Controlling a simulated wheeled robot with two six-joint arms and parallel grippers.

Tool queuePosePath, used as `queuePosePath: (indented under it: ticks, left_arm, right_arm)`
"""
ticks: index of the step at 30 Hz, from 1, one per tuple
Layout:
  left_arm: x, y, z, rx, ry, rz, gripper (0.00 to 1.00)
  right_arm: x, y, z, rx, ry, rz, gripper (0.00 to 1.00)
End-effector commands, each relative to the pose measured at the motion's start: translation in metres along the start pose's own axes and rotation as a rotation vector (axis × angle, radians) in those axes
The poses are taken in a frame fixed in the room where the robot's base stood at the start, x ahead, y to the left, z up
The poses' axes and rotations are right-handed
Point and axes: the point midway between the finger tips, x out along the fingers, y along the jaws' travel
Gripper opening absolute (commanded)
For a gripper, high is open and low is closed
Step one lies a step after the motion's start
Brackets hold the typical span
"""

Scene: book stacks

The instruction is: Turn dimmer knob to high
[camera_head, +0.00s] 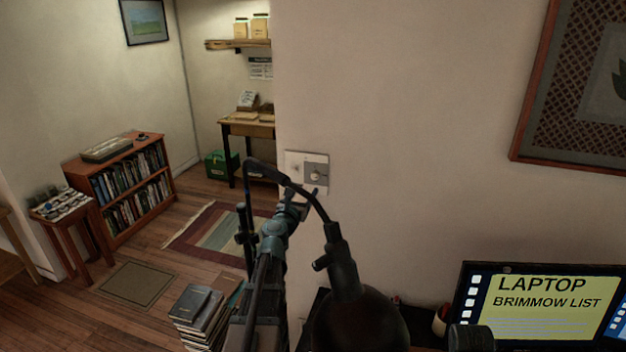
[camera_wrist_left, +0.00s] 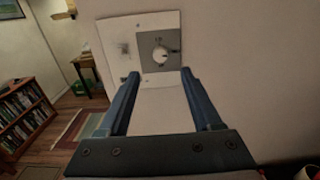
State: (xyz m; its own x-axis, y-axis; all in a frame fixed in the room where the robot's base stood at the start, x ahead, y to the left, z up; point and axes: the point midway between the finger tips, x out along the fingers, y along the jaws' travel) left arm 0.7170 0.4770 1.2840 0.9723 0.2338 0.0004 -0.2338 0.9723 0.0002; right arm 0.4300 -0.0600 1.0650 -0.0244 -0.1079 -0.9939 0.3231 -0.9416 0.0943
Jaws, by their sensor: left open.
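The dimmer knob (camera_head: 315,176) is a small pale round knob on a grey square panel, set in a white wall plate (camera_head: 293,158) on the beige wall. In the left wrist view the knob (camera_wrist_left: 160,53) faces the camera with a dark mark on its right side. My left gripper (camera_head: 301,198) is just below the plate in the head view. In the left wrist view its two blue fingers (camera_wrist_left: 160,74) are spread and empty, with the knob beyond and between their tips. They look apart from the knob, though the exact gap cannot be told. My right gripper does not show.
A laptop screen (camera_head: 540,305) stands at the lower right, under a framed picture (camera_head: 590,90). A stack of books (camera_head: 196,310) is at the lower left of my arm. A bookcase (camera_head: 125,185) and a rug (camera_head: 205,235) are farther left.

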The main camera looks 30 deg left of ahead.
Motion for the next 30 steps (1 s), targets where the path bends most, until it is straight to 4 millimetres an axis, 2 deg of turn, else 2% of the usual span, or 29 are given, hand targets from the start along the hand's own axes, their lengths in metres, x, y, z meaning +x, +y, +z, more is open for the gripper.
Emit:
queuePosePath:
  ticks: [1,3,12,16,24,26,30]
  left_arm:
    - [0.015,0.001,0.000,0.000,0.000,-0.001,0.66]
    - [0.029,0.001,0.000,0.000,0.000,-0.001,0.66]
    - [0.086,0.001,0.000,0.000,-0.001,0.000,0.66]
    - [0.095,0.000,0.000,0.000,-0.001,0.000,0.66]
    - [0.096,0.000,0.000,0.000,-0.001,0.000,0.66]
    - [0.096,0.000,0.000,0.000,-0.001,0.000,0.57]
    - [0.096,0.000,0.000,0.000,-0.001,0.000,0.32]
  right_arm:
    - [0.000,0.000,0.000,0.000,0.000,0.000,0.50]
    - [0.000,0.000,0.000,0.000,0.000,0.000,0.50]
    - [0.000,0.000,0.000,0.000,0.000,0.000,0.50]
    - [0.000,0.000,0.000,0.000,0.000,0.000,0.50]
    - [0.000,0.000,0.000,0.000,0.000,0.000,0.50]
    - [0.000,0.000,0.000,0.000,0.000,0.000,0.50]
    - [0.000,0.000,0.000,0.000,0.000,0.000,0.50]
